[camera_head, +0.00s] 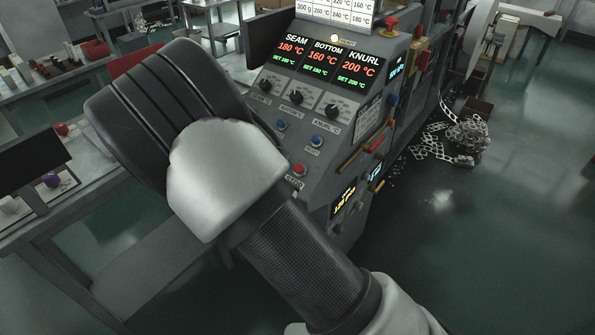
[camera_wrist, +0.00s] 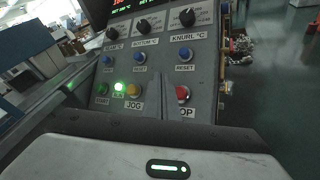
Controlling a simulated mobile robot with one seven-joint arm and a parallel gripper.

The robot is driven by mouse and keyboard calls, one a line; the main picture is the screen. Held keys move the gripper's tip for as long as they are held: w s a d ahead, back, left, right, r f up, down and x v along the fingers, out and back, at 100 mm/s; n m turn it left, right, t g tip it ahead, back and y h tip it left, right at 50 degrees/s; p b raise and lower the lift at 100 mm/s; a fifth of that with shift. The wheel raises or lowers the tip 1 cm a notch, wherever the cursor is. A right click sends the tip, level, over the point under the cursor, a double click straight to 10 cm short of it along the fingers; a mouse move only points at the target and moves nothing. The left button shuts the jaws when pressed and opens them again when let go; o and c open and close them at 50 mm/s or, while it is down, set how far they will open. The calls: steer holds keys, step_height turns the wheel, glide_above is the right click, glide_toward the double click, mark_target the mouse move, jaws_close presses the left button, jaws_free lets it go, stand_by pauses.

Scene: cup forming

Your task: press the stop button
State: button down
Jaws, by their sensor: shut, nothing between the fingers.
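The stop button (camera_wrist: 183,93) is a red round button at the lower right of the sloped panel. Its label is partly covered in the wrist view and appears to end in "OP". In the head view a red button (camera_head: 299,169) shows low on the panel, beside my forearm. My gripper (camera_wrist: 160,82) is shut and empty, its narrow grey fingers pointing at the panel just left of the stop button. Whether the fingertips touch the panel cannot be told. My arm hides the gripper in the head view.
A green-lit button (camera_wrist: 120,87) and a yellow jog button (camera_wrist: 134,90) sit left of my fingers. Blue reset buttons (camera_wrist: 184,54) and black knobs (camera_head: 297,97) are above. A red mushroom button (camera_head: 390,24) tops the machine.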

steer(key=shift+w+d+f+b, duration=0.35)
steer(key=shift+w+f+b, duration=0.25)
steer(key=shift+f, duration=0.25)
steer(key=shift+w+d+f+b, duration=0.4)
steer(key=shift+f+b, duration=0.25)
steer(key=shift+f, duration=0.15)
steer(key=shift+w+d+f+b, duration=0.4)
steer(key=shift+f+b, duration=0.25)
steer(key=shift+f, duration=0.2)
steer(key=shift+w+d+f+b, duration=0.1)
steer(key=shift+w+f+b, duration=0.1)
steer(key=shift+f+b, duration=0.2)
steer(key=shift+w+d+f+b, duration=0.25)
steer(key=shift+f+b, duration=0.1)
steer(key=shift+b, duration=0.15)
stand_by(0.7)
stand_by(0.3)
steer(key=shift+s+a+r+p, duration=0.45)
steer(key=shift+r+p, duration=0.15)
steer(key=shift+r, duration=0.1)
steer(key=shift+r, duration=0.15)
steer(key=r+p, duration=0.1)
steer(key=s+a+r+p, duration=0.1)
steer(key=s+r+p, duration=0.1)
steer(key=shift+s+a+r, duration=0.15)
steer(key=shift+a+r, duration=0.15)
steer(key=shift+r, duration=0.1)
